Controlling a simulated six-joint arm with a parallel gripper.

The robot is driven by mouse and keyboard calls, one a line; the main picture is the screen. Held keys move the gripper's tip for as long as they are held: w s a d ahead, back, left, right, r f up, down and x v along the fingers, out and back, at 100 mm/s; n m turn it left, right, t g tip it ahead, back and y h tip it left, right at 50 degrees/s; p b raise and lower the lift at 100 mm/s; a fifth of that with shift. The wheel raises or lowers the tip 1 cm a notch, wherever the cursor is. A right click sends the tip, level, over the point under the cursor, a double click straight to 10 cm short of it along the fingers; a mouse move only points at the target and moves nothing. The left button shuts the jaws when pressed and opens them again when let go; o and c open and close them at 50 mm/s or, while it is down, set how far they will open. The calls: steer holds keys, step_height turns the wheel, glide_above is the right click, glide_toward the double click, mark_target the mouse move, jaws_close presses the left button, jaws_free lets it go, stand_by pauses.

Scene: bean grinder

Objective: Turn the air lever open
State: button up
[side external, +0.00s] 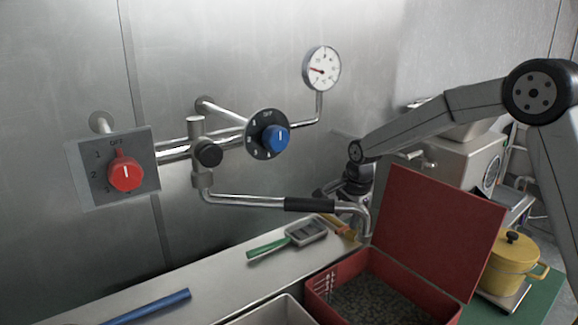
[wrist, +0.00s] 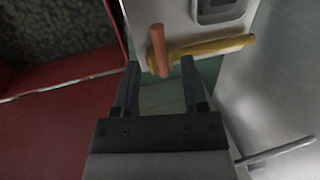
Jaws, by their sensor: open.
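The lever, a bent metal bar with a black grip (side external: 309,204), runs right from a vertical valve pipe (side external: 198,150) on the wall in the side view. I take this to be the air lever; no label on it is readable. My gripper (side external: 332,196) is near the right end of the black grip, seemingly apart from it; the exact gap cannot be told. In the wrist view my gripper (wrist: 160,72) is open with nothing between its fingers. A thin metal rod (wrist: 275,153) shows at lower right there; I cannot tell if it is the lever.
A red knob (side external: 125,171), a blue knob (side external: 275,138) and a gauge (side external: 321,68) are on the wall. Below are a green-handled tool (side external: 306,232), an orange-yellow tool (wrist: 205,45), an open red box (side external: 440,230) and a yellow pot (side external: 512,263).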

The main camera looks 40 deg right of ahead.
mark_target(344, 229)
steer(key=shift+w+f, duration=0.15)
steer(key=shift+f, duration=0.6)
steer(key=shift+w+f, duration=0.15)
steer(key=shift+f, duration=0.55)
jaws_close()
stand_by(0.4)
